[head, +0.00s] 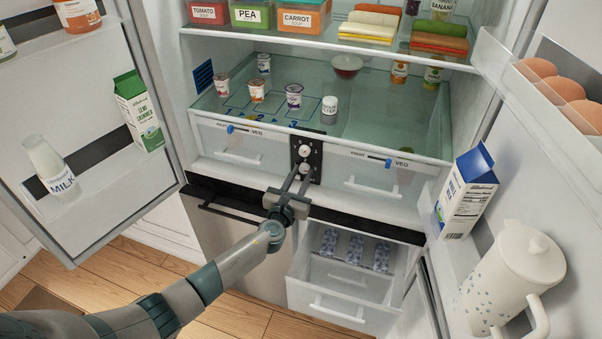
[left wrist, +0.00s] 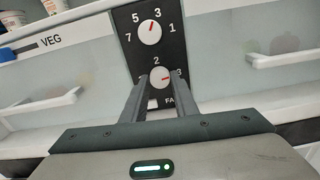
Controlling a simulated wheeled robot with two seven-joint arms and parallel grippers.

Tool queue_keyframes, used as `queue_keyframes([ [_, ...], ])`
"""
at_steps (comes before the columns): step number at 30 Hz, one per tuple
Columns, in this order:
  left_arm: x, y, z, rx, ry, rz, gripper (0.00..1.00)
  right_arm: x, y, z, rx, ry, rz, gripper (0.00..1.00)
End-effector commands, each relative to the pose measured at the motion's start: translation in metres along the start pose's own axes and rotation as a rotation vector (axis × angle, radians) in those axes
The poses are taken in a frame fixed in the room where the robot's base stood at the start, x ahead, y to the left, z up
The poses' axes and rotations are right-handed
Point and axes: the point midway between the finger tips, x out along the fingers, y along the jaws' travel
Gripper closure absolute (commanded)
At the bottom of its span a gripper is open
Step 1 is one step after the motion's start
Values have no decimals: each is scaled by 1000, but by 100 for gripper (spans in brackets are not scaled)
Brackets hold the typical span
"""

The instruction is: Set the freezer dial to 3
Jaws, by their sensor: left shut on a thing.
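A black control panel (head: 317,158) between the two drawers carries two white dials. The upper dial (left wrist: 151,32) has a red pointer aimed up and slightly right, between 5 and 3; 7 and 1 also show around it. The lower dial (left wrist: 159,76) has a red mark pointing right, toward the 3; a 2 stands above it. A label starting "FA" is partly hidden below it, and no freezer label is readable. My left gripper (left wrist: 160,82) is shut on the lower dial, with its fingers on either side of it. My right gripper is not in view.
Both fridge doors stand open, with a milk bottle (head: 48,165) and carton (head: 139,111) left, and a carton (head: 465,192) and pitcher (head: 512,275) right. A freezer drawer (head: 335,309) is pulled out below. Small cups stand on the glass shelf (head: 375,115) above.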

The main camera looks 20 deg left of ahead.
Motion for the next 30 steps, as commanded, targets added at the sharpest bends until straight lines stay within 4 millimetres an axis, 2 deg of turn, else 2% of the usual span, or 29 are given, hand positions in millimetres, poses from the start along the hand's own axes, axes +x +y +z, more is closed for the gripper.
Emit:
queue_keyframes([
  [9, -1, 0, -2, 138, 3, -2, 96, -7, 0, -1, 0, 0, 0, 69],
  [23, -1, 0, -3, 157, 4, -2, 96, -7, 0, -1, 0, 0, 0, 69],
  [24, -1, 0, -3, 157, 4, -2, 71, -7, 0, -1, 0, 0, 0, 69],
  [26, -1, 0, -3, 157, 4, -2, 57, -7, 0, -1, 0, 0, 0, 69],
  [30, -1, 0, -2, 156, 2, -1, 55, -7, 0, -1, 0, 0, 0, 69],
])
